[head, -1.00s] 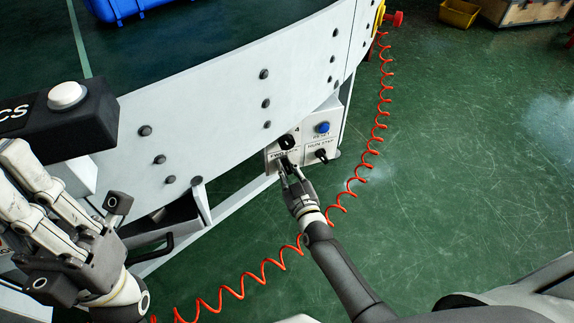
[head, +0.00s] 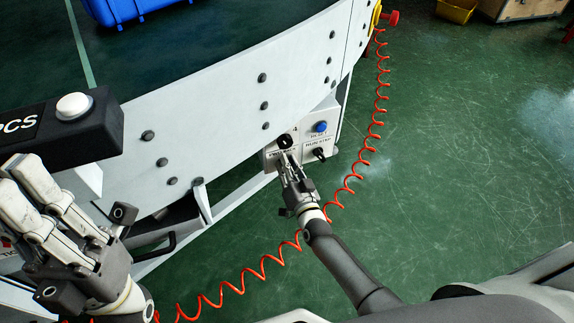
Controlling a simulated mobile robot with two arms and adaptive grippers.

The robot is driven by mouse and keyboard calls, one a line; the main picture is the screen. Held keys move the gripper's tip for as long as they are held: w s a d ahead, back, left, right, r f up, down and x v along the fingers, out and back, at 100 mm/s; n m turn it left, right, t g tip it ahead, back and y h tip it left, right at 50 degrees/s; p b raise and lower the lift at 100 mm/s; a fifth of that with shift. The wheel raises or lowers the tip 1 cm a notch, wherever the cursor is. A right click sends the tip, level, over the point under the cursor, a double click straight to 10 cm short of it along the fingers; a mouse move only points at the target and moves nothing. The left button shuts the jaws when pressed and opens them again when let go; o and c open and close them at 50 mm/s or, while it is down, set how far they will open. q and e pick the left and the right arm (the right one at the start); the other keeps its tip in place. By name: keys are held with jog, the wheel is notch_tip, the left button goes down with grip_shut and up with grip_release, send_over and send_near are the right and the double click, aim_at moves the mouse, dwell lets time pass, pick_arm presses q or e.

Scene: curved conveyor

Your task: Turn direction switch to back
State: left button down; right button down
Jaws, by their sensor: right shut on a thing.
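The direction switch (head: 284,141) is a black round knob on a white control panel (head: 270,160) on the conveyor's side; its label is partly covered by the gripper. My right gripper (head: 287,157) is at the panel, its fingers together right below the knob and reaching up to it. Its fingertips seem to be on the lower part of the switch; the exact contact is too small to see. My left gripper (head: 30,190) is at the left, away from the panel, with its two fingers apart and nothing seen between them.
A blue button (head: 320,127) and a second black switch (head: 319,153) sit on the panel's right side. An orange coiled cable (head: 346,190) hangs past the panel and under my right arm. A black box with a white button (head: 74,106) stands at the left.

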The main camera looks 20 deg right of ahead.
jog(key=shift+m, duration=0.3)
jog(key=c, duration=1.4)
grip_release()
jog(key=shift+s, duration=0.15)
jog(key=s, duration=1.1)
jog(key=shift+s+d, duration=0.25)
jog(key=shift+s, duration=0.15)
